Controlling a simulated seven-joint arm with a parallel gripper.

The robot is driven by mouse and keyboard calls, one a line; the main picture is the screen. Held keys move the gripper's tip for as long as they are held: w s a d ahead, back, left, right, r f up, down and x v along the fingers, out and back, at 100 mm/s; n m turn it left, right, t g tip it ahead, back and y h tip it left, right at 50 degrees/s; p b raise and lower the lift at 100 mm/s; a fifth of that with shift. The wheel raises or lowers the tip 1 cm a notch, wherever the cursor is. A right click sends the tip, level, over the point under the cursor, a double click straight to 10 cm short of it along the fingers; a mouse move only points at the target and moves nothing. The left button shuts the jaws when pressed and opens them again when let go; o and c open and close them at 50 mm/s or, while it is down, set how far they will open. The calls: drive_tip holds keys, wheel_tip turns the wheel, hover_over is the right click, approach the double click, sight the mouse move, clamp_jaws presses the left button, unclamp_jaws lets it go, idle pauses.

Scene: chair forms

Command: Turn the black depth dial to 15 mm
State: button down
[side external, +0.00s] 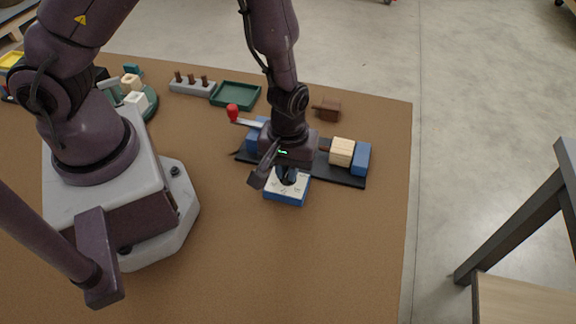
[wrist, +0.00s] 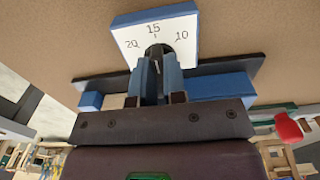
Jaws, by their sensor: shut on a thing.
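The depth dial is a small black knob (wrist: 155,49) on the white face of a blue block (wrist: 185,19). The face is printed 20, 15 and 10, with 15 in the middle. My gripper (wrist: 158,62) is shut on the knob, its fingers at either side. A pale mark on the knob appears to face near the 15, but it is too small to read exactly. In the side view the blue block with its white face (side external: 285,198) sits at the front of a black base plate, and my gripper (side external: 288,176) comes down on it from above, hiding the knob.
The black base plate (side external: 349,180) carries blue blocks (side external: 362,159), a light wooden piece (side external: 341,152) and a red-knobbed lever (side external: 233,113). Behind stand a brown block (side external: 328,110), a green tray (side external: 236,95) and a grey peg rack (side external: 192,88). The table front is clear.

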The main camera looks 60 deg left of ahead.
drive_tip(key=c, duration=1.2)
unclamp_jaws()
wheel_tip(320, 180, up, 13)
